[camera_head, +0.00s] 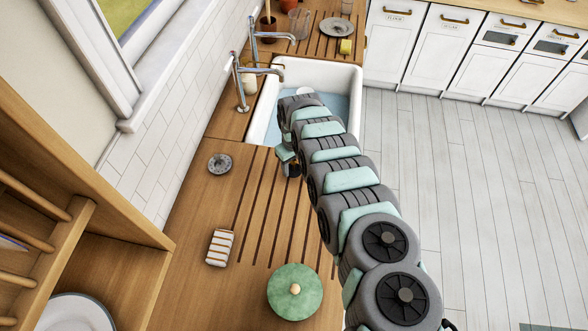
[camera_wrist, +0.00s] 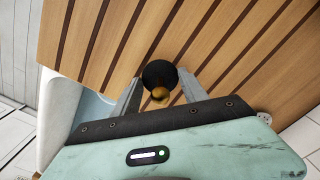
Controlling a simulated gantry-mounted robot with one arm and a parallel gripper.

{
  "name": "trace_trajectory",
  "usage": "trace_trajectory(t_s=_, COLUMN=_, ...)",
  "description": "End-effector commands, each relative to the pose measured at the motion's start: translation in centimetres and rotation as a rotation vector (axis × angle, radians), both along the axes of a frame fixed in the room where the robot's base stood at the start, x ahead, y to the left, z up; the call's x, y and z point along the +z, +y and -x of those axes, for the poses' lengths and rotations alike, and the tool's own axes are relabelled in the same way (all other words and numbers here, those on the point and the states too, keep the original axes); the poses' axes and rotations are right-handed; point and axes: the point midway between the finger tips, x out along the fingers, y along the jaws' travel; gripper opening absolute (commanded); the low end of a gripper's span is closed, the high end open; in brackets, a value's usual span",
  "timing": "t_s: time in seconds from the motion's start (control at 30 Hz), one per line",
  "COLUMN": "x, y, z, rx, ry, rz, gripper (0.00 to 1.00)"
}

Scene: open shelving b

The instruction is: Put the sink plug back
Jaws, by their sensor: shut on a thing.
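In the wrist view my gripper (camera_wrist: 158,88) is shut on a small round black thing with a brass-coloured knob, which looks like the sink plug (camera_wrist: 159,71). It is held between the two fingertips, above the grooved wooden drainboard (camera_wrist: 225,40). The white sink (camera_head: 338,73) is beyond the drainboard, with pale blue inside. Its white edge and blue interior also show at the left of the wrist view (camera_wrist: 62,112). The drain hole cannot be made out.
Two chrome taps (camera_head: 257,71) rise at the sink's left. A grey metal disc (camera_head: 220,163), a striped block (camera_head: 220,247) and a green lidded pot (camera_head: 295,291) stand on the near counter. A plate (camera_head: 337,27) and yellow sponge (camera_head: 345,46) are beyond the sink.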

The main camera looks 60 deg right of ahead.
Motion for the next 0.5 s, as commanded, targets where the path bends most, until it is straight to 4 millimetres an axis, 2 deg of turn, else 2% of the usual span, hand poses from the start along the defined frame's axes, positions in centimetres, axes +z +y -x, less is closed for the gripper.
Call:
trace_trajectory(t_s=0.03, x=-1.1, y=0.1, z=-0.2, rx=0.001, ry=-0.003, rz=-0.001, gripper=0.0)
trace_trajectory(t_s=0.13, x=-2.3, y=0.2, z=0.0, rx=0.0, ry=0.002, rz=-0.003, gripper=0.0)
trace_trajectory(t_s=0.5, x=-2.5, y=0.0, z=0.0, rx=0.0, ry=0.001, rz=0.0, gripper=0.0)
